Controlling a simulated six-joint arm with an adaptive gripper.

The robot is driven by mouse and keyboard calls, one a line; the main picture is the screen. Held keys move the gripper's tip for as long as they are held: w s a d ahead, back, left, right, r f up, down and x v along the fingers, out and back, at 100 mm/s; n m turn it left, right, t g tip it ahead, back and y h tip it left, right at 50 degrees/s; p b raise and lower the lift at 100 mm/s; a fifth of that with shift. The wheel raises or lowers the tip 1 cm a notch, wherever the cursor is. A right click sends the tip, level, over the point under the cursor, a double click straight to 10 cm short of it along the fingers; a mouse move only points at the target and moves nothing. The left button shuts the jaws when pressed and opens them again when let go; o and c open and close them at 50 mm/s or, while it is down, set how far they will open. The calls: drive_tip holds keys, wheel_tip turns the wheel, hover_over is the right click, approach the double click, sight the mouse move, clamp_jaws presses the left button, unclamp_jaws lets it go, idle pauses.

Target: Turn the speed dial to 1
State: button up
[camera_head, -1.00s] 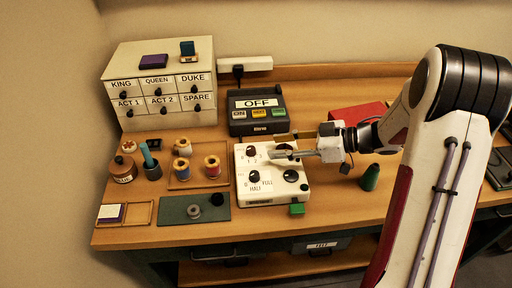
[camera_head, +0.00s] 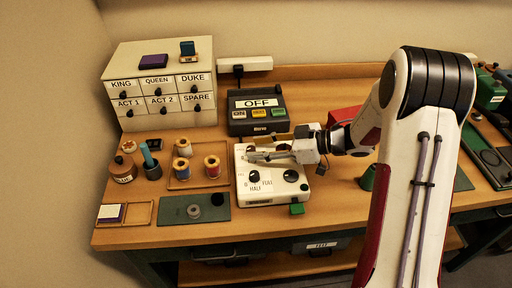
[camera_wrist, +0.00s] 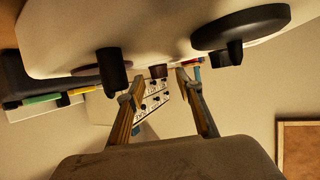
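The white control panel (camera_head: 241,190) lies on the table with several black dials. Its lower left dial (camera_head: 253,175) is by the "HALF" and "FULL" marks, and a large round dial (camera_head: 291,175) sits at lower right. The upper left dial, by small number marks a second ago, is now hidden by my gripper (camera_head: 249,156). The gripper reaches left over the panel's upper part. In the wrist view, the fingers of my gripper (camera_wrist: 158,90) are apart. One black knob (camera_wrist: 113,72) shows beside the left finger.
Behind the panel is a dark box (camera_head: 240,127) reading "OFF".

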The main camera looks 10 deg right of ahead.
drive_tip(key=shift+w+a+f, duration=0.25)
drive_tip(key=shift+a, duration=0.4)
clamp_jaws()
drive_tip(key=shift+w+n+g, duration=0.15)
drive_tip(key=shift+n+g, duration=0.45)
drive_tip(key=shift+g, duration=0.1)
drive_tip(key=shift+w+d+n+g+y, duration=0.15)
drive_tip(key=shift+n+g+y, duration=0.25)
drive_tip(key=shift+n+g, duration=1.3)
drive_tip(key=shift+w+n+g+h, duration=0.15)
drive_tip(key=shift+n+g, duration=0.65)
drive_tip(key=shift+g, duration=0.25)
drive_tip(key=shift+w+n+g+h, duration=0.1)
drive_tip(key=shift+n+g+h, duration=0.05)
drive_tip(key=shift+n+g, duration=1.25)
drive_tip(key=shift+g, duration=0.25)
